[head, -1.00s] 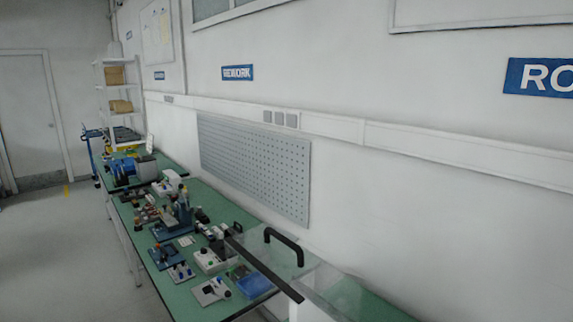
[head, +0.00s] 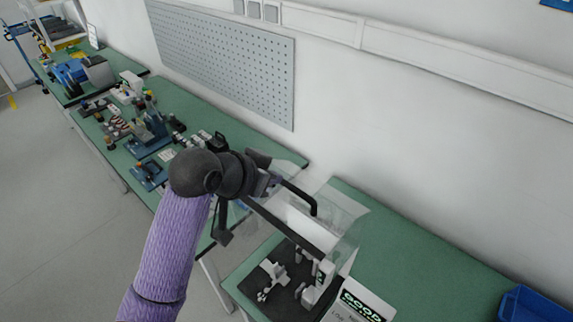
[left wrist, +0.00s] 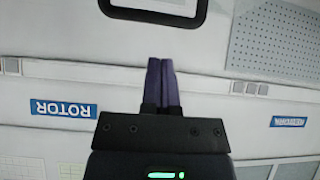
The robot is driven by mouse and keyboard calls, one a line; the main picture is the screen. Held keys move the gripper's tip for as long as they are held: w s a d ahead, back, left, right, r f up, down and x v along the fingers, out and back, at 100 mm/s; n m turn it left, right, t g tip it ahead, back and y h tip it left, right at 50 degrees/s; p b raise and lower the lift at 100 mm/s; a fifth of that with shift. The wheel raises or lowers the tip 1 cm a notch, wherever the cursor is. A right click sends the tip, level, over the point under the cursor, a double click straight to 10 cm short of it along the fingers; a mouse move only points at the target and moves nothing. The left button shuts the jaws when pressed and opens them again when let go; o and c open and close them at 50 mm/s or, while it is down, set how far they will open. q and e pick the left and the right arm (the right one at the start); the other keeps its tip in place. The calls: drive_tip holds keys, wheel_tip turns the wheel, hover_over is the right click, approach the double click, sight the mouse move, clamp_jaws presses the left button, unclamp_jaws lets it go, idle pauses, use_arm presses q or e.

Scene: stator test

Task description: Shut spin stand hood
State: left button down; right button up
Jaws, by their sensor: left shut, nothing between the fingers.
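The spin stand hood (head: 345,228) is a clear cover with a black front bar and a black handle (head: 309,198). It stands raised over the stand's dark base (head: 262,281), which carries white fixtures. My left gripper (head: 274,181) is shut and empty, close to the handle on its left side in the head view. In the left wrist view its purple fingers (left wrist: 161,82) are together, and the handle (left wrist: 155,14) shows beyond the tips, apart from them. My arm hides part of the hood's left side. My right gripper is not in view.
A white box with a GOOD display (head: 362,305) stands at the front right of the stand. A blue bin (head: 535,305) sits at the far right. Tools and fixtures crowd the left bench (head: 185,97). The green bench right of the hood (head: 440,262) is clear.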

use_arm(q)
wheel_tip(320, 180, up, 2)
drive_tip(key=w, duration=0.2)
hover_over(287, 177)
drive_tip(key=s+d, duration=0.2)
drive_tip(key=d, duration=0.1)
drive_tip(key=f, duration=0.5)
drive_tip(key=shift+w+a+f+p, duration=0.15)
drive_tip(key=shift+w+f+p, duration=0.1)
drive_tip(key=shift+f+p, duration=0.15)
drive_tip(key=s+a+p, duration=0.1)
drive_tip(key=s+p, duration=0.1)
drive_tip(key=shift+s+a+f, duration=0.3)
drive_tip(key=shift+a, duration=0.1)
drive_tip(key=shift+s+a+f+p, duration=0.1)
drive_tip(key=shift+s+a+p, duration=0.1)
drive_tip(key=shift+s+p, duration=0.1)
drive_tip(key=shift+w+f, duration=0.1)
drive_tip(key=shift+f, duration=0.05)
